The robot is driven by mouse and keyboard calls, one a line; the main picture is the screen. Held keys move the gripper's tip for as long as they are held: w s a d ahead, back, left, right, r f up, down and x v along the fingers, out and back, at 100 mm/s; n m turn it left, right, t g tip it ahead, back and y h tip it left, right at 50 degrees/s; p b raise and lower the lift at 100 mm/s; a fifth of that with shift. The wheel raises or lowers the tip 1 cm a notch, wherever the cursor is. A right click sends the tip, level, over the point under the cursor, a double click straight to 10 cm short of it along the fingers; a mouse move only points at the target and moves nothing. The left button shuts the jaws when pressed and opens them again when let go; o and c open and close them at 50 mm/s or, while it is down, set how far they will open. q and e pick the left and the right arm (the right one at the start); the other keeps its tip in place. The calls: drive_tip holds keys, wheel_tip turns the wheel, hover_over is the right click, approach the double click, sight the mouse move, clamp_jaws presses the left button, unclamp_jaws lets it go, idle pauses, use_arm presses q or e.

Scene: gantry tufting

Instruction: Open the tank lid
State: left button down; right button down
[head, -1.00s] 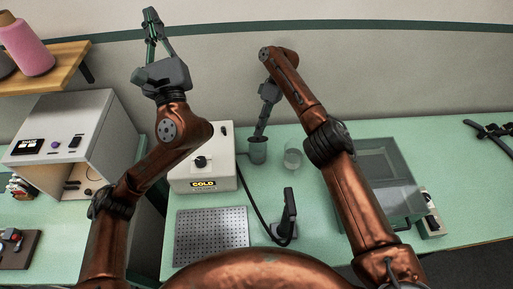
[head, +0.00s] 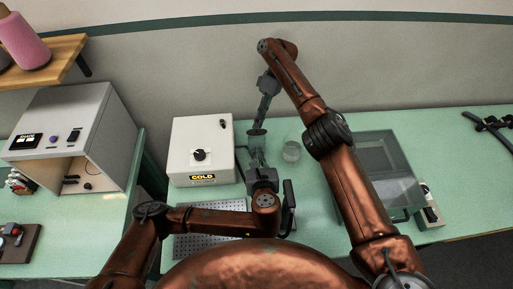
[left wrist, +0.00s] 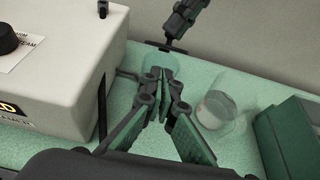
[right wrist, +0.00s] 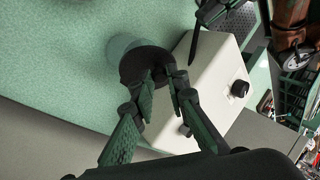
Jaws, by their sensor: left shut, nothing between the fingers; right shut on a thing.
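The tank (head: 410,190), a see-through grey-green box, stands at the right of the bench. Its pale clear top looks closed; my right arm hides its left side. My right gripper (right wrist: 160,80) is well left of the tank, shut on a dark round piece (right wrist: 142,62) at the mouth of a clear cup (right wrist: 122,46). My left gripper (left wrist: 165,78) is shut and empty, its tips in front of or over that cup; contact cannot be told. It also shows in the head view (head: 257,148), just below the right gripper.
A clear beaker (head: 291,151) stands right of the cup. A white box labelled COLD (head: 202,145) is to the left. A perforated plate (head: 190,247) and a dark upright handle (head: 288,205) lie nearer me. A small switch box (head: 430,205) sits right of the tank.

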sight(255, 134)
use_arm(q)
drive_tip(key=x, duration=0.8)
drive_tip(key=shift+w, duration=0.25)
drive_tip(key=shift+w+a+r, duration=0.1)
drive_tip(key=shift+w+r, duration=0.35)
drive_tip(key=shift+r, duration=0.3)
use_arm(e)
drive_tip(key=c, duration=1.8)
unclamp_jaws()
drive_tip(key=shift+f, duration=0.1)
drive_tip(key=shift+c, duration=0.2)
